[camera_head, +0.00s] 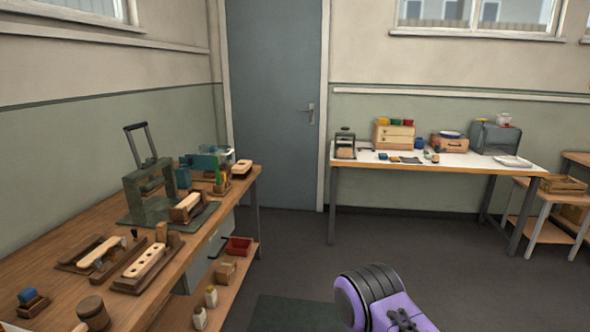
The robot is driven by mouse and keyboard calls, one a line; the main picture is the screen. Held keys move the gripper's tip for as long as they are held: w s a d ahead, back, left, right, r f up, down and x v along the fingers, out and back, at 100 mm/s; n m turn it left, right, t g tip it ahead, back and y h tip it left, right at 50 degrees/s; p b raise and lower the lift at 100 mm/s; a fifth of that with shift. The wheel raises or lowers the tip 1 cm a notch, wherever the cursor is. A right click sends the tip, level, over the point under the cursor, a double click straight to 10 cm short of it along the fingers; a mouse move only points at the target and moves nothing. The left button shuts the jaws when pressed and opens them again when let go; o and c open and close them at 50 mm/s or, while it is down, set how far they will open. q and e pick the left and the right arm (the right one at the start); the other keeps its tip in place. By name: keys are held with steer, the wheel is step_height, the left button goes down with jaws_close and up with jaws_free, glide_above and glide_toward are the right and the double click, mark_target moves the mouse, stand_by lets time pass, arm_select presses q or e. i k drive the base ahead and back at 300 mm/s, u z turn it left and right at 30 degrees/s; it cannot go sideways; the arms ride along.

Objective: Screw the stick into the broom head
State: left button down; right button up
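I cannot pick out a broom head or a long stick for certain. A pale wooden block with a row of dark holes (146,261) lies in a wooden holder on the left workbench. Another pale block (100,252) lies on a wooden base to its left. A third pale block (186,207) sits at the green press (133,193). A fourth (241,167) lies at the bench's far end. A purple and black part of my arm shows at the bottom; neither gripper is in view.
The left workbench (60,275) has a lower shelf with a red bin (238,246) and small bottles. A white-topped table (460,161) at the back holds boxes and small items. A low shelf stand (545,195) is at the right. The floor between is clear before the closed door (275,100).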

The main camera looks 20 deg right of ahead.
mark_target(242, 168)
steer(key=z, duration=0.35)
steer(key=k, duration=0.6)
steer(key=z, duration=0.45)
steer(key=i, duration=1.25)
steer(key=u, duration=0.7)
